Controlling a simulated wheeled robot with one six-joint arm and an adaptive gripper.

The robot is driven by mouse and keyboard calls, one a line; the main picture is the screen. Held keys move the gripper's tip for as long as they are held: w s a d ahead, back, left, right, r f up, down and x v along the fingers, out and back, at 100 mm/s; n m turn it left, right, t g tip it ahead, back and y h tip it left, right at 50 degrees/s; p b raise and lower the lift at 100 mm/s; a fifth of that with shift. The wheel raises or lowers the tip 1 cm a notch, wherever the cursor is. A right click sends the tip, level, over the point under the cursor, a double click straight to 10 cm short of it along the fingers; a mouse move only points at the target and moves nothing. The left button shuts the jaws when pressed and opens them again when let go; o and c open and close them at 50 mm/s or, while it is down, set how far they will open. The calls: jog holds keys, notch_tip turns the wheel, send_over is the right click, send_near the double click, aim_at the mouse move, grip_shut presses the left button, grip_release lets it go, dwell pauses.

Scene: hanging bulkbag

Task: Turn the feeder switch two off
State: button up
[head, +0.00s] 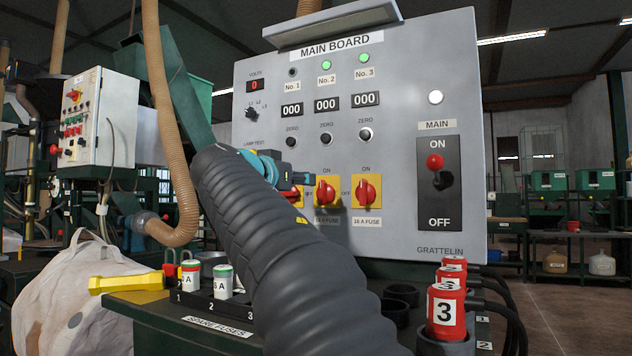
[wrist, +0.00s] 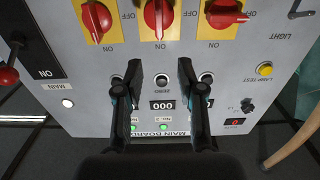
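The grey main board (head: 262,105) carries a row of red rotary switches on yellow plates. Feeder switch two (head: 327,190) stands upright, toward ON; its No. 2 lamp (head: 326,65) is lit green. In the wrist view, upside down, switch two (wrist: 157,17) is the middle one, its handle upright. Feeder switch three (head: 366,190) is also at ON, its lamp lit. Feeder switch one (wrist: 225,14) has its handle sideways, its lamp dark; my gripper mostly hides it in the head view. My gripper (wrist: 159,66) is open and empty, its fingers apart before the board, with the middle zero knob between them.
The black main switch (head: 437,183) with a red-tipped lever is at the board's right. A tan hose (head: 165,120) hangs at the left.

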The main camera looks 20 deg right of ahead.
aim_at(320, 182)
jog(key=p+x, duration=0.1)
jog(key=x, duration=0.8)
jog(key=shift+w+d+p, duration=0.1)
jog(key=shift+d+p, duration=0.15)
jog(key=shift+p, duration=0.1)
grip_shut()
